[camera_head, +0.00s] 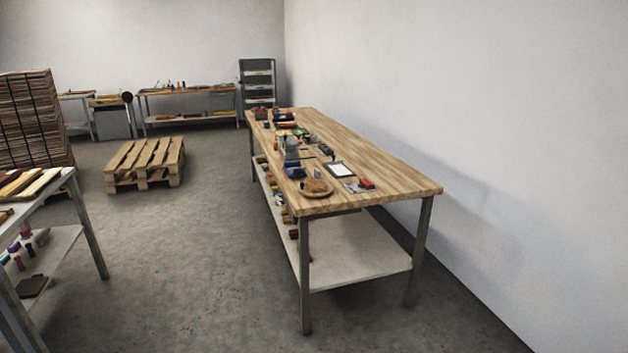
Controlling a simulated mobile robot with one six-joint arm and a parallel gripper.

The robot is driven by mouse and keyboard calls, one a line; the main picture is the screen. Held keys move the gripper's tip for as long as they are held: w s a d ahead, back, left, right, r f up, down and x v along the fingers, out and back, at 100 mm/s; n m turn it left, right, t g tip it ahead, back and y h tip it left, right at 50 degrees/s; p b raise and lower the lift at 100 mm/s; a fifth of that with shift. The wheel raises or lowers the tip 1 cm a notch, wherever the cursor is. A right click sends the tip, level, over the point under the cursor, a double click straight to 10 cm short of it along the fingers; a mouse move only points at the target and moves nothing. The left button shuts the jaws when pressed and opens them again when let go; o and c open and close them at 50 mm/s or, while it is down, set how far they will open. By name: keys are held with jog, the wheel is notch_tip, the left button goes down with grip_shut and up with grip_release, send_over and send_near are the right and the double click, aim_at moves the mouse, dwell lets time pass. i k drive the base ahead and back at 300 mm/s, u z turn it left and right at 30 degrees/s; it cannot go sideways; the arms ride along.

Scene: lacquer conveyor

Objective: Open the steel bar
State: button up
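I cannot make out a steel bar in the head view. The wooden-topped workbench (385,180) stands right of centre, with many small items along its left side that are too small to name surely. My gripper and arm do not show in this view, so I cannot tell the gripper's state or where it is.
A wooden pallet (146,163) lies on the floor left of centre. A tall stack of boards (30,115) and a metal-legged table (88,225) stand at the left. Back benches (190,93) and a shelf rack (257,80) line the far wall. The concrete floor between is clear.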

aim_at(332, 162)
jog(key=i, duration=1.5)
